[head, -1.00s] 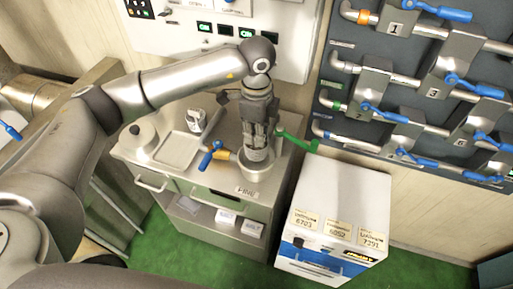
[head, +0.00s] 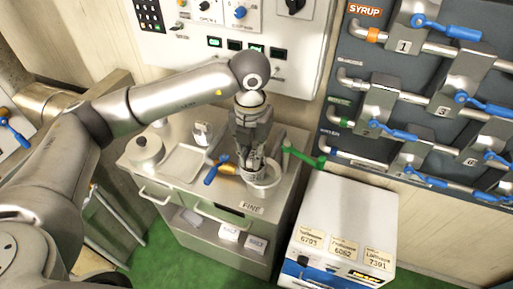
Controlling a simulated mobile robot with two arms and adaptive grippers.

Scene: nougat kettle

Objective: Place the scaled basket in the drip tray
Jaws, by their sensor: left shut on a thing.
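My left gripper (head: 247,168) points down over the right part of the steel cabinet top, at a round pale-rimmed vessel (head: 275,178). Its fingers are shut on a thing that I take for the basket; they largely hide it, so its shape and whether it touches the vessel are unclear. A shallow square metal tray (head: 184,163), which looks like the drip tray, lies to the left on the same top. Its visible inside is empty. My right gripper is not in view.
A blue handle with an orange collar (head: 222,169) lies between the tray and the vessel. A lidded round pot (head: 147,149) and a small white container (head: 202,133) stand near the tray. A green handle (head: 304,157) sticks out at right, above a white box (head: 345,215).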

